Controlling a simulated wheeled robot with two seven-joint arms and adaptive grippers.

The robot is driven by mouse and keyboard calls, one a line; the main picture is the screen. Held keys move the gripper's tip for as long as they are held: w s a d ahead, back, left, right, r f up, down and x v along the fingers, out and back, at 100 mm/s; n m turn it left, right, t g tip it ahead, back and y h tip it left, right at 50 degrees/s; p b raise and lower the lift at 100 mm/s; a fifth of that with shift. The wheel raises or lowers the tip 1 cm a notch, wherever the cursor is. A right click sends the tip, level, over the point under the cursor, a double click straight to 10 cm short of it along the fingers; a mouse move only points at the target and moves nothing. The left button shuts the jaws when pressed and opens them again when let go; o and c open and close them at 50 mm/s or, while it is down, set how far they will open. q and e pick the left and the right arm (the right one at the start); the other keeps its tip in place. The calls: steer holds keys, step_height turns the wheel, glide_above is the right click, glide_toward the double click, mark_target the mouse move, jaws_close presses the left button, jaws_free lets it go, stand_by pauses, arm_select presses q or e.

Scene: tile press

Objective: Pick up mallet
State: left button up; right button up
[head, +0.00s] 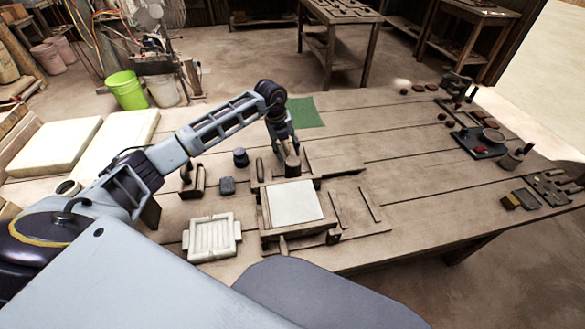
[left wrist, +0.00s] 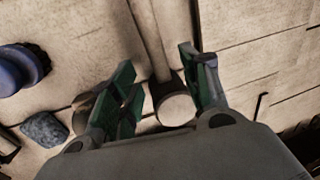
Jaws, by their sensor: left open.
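The mallet shows in the left wrist view as a pale wooden handle (left wrist: 149,35) running up the picture, with a round pale end face (left wrist: 176,109) on a dark head. My left gripper (left wrist: 160,85) is open, with one green-padded finger on each side of the mallet. I cannot tell whether either finger touches it. My right gripper is not in view.
The wooden press frame (head: 266,216) with a white slab (head: 294,202) stands just in front. A white ribbed mould (head: 211,238), a dark blue jar (head: 240,157) and a grey block (head: 227,186) lie left.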

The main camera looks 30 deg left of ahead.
mark_target(288, 154)
arm_select(q)
steer(key=shift+d+f, duration=0.1)
steer(key=shift+f, duration=0.45)
steer(key=f, duration=0.2)
steer(key=shift+w+d+f, duration=0.15)
steer(key=shift+w+f, duration=0.1)
steer(key=shift+f, duration=0.15)
steer(key=shift+w+f, duration=0.1)
steer(key=shift+f, duration=0.55)
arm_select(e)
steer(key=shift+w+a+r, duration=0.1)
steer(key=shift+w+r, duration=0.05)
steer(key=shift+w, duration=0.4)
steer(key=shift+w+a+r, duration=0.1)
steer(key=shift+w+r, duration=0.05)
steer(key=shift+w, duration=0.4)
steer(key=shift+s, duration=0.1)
